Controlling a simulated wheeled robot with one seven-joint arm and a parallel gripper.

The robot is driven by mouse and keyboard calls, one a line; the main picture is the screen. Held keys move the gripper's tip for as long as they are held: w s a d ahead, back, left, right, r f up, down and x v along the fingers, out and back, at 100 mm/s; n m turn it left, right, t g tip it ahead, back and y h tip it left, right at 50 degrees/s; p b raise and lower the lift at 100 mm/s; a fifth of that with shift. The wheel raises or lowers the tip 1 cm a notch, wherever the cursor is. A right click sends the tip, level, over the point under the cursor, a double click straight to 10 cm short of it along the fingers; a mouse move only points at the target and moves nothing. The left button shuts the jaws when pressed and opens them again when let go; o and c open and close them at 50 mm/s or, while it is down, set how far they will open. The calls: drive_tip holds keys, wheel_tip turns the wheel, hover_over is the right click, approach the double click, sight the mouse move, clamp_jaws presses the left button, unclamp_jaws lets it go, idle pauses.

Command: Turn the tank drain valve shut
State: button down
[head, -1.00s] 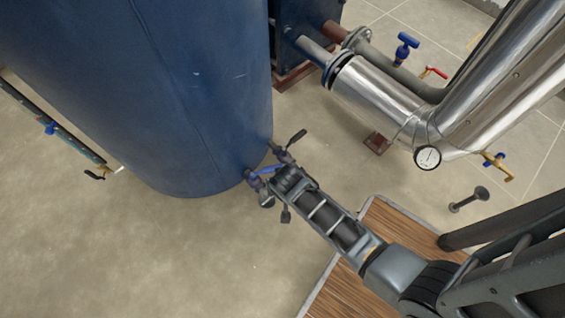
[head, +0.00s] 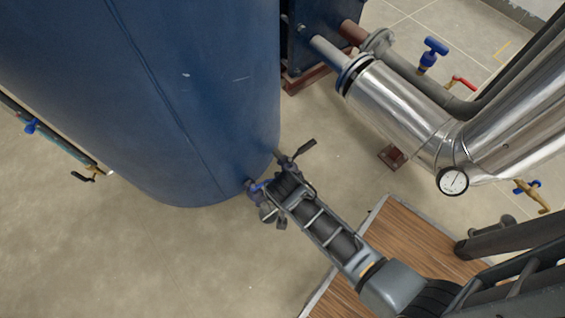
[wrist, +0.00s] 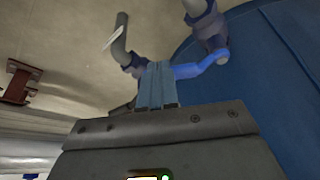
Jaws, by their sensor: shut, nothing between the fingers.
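The blue tank (head: 170,100) fills the upper left of the head view and the right side of the wrist view (wrist: 275,70). Low on its side is the drain valve (head: 251,187), a grey and blue fitting with a blue lever (head: 260,185). In the wrist view the lever (wrist: 203,67) runs left from the valve fitting (wrist: 212,40) toward my fingers. My gripper (wrist: 157,70) is shut and empty, its fingertips beside the lever's free end; I cannot tell whether they touch. In the head view my arm hides the fingertips and part of the lever.
A second pipe fitting (wrist: 135,62) stands just left of my fingertips. At the right are a silver insulated pipe (head: 400,105), a gauge (head: 452,181) and a blue-handled valve (head: 433,52). A wooden platform (head: 390,240) lies below my arm. Floor left of the valve is clear.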

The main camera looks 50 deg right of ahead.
idle(0.3)
drive_tip(key=shift+w+d+r+n+p, duration=0.15)
drive_tip(key=shift+d+n+p, duration=0.1)
drive_tip(key=shift+n+p, duration=0.15)
drive_tip(key=shift+w+d+n+t+y+p, duration=0.3)
drive_tip(key=shift+d+n+p, duration=0.15)
drive_tip(key=shift+n+p, duration=0.15)
drive_tip(key=shift+w+d+n+p, duration=0.3)
drive_tip(key=shift+d+n+p, duration=0.15)
drive_tip(key=shift+n+p, duration=0.15)
drive_tip(key=shift+w+d, duration=0.75)
drive_tip(key=shift+w, duration=0.05)
drive_tip(key=shift+s+f, duration=0.1)
drive_tip(key=shift+f, duration=0.1)
